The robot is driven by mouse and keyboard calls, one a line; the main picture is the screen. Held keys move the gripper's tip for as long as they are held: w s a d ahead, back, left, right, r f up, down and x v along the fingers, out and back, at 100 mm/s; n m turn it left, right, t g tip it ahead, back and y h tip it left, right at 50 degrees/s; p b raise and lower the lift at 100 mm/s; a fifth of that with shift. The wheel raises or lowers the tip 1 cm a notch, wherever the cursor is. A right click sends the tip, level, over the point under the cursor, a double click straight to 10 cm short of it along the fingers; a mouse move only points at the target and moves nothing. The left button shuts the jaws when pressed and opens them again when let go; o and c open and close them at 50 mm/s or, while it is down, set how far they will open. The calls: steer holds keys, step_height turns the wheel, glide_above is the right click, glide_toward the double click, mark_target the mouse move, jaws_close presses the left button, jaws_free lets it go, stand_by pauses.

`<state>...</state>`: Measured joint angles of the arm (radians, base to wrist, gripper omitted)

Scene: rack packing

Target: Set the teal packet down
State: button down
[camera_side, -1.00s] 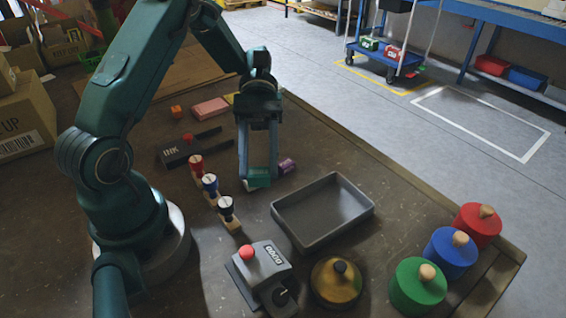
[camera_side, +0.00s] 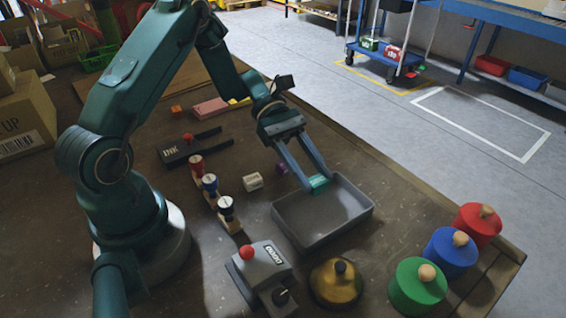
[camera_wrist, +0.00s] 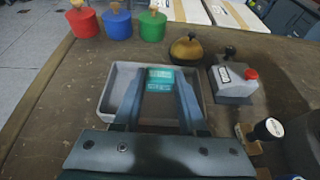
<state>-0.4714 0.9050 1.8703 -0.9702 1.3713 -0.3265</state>
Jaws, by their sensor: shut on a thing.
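The teal packet (camera_side: 319,183) is held between the fingertips of my gripper (camera_side: 312,181), over the far part of the grey tray (camera_side: 345,226). In the wrist view the packet (camera_wrist: 160,79) shows pale printed lines and sits between the two fingers, with the tray (camera_wrist: 107,98) around and beneath it. My gripper is shut on the packet. I cannot tell whether the packet touches the tray floor. The rest of the tray looks empty.
A white block (camera_side: 252,182) and a purple block (camera_side: 282,168) lie left of the tray. Stamps (camera_side: 210,186), a grey device (camera_side: 262,272), a brass bell (camera_side: 336,283) and red, blue and green canisters (camera_side: 418,285) stand around it.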

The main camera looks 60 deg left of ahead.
mark_target(316, 207)
steer(key=shift+w+d+f, duration=0.2)
steer(key=shift+d+f, duration=0.35)
steer(key=shift+d, duration=0.35)
steer(key=shift+f, duration=2.05)
steer(key=shift+c, duration=2.3)
jaws_free()
steer(key=shift+f, duration=0.1)
